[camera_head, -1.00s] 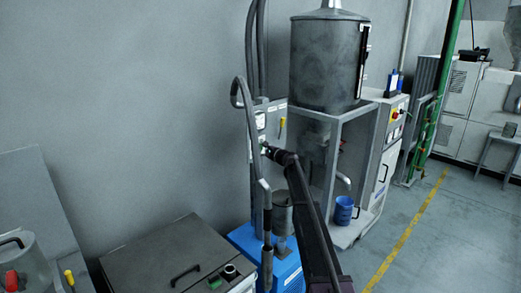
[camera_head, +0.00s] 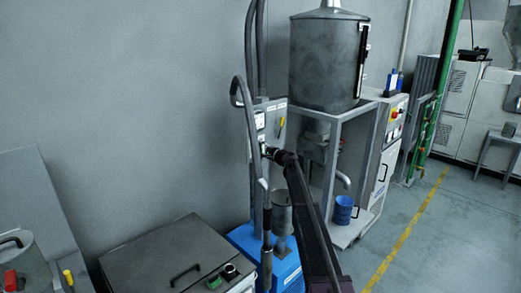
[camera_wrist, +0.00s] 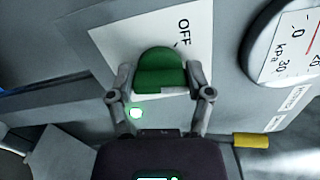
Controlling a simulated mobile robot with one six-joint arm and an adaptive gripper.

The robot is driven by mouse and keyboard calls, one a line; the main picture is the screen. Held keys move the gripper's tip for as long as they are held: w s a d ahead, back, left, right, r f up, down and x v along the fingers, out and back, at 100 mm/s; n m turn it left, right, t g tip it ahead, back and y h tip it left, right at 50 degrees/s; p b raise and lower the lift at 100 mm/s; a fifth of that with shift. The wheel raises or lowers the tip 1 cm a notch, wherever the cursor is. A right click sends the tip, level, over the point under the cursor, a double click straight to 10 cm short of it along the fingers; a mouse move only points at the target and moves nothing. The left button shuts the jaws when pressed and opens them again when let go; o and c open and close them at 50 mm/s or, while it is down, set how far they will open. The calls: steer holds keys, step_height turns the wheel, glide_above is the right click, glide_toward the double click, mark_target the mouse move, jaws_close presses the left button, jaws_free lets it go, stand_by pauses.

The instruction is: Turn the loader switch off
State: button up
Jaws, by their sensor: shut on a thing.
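The loader switch is a green knob (camera_wrist: 160,72) on a white plate (camera_wrist: 118,40) marked OFF, in the wrist view. A short white mark shows on the knob's lower right edge, and the OFF lettering is above and to the right of it. My gripper (camera_wrist: 160,80) has one finger on each side of the knob and is shut on it. In the head view my gripper (camera_head: 266,152) reaches the grey panel (camera_head: 262,110) of the blue-based loader (camera_head: 240,240); the knob itself is hidden there or too small to tell.
A green lamp (camera_wrist: 136,113) is lit below the knob. A round kPa gauge (camera_wrist: 285,45) is at the right, and a yellow part (camera_wrist: 251,140) is lower right. In the head view, a hose (camera_head: 249,110) hangs beside the panel and a drum on a frame (camera_head: 328,60) stands to the right.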

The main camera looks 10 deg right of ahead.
steer(key=n, duration=0.5)
steer(key=shift+w+f+n, duration=0.1)
steer(key=shift+w+n, duration=0.05)
steer(key=shift+n, duration=0.15)
steer(key=n, duration=0.5)
steer(key=shift+f+n, duration=0.1)
steer(key=shift+n, duration=0.2)
steer(key=o, duration=1.1)
steer(key=shift+o, duration=0.2)
steer(key=shift+d, duration=0.15)
steer(key=v, duration=1.2)
steer(key=shift+f, duration=0.1)
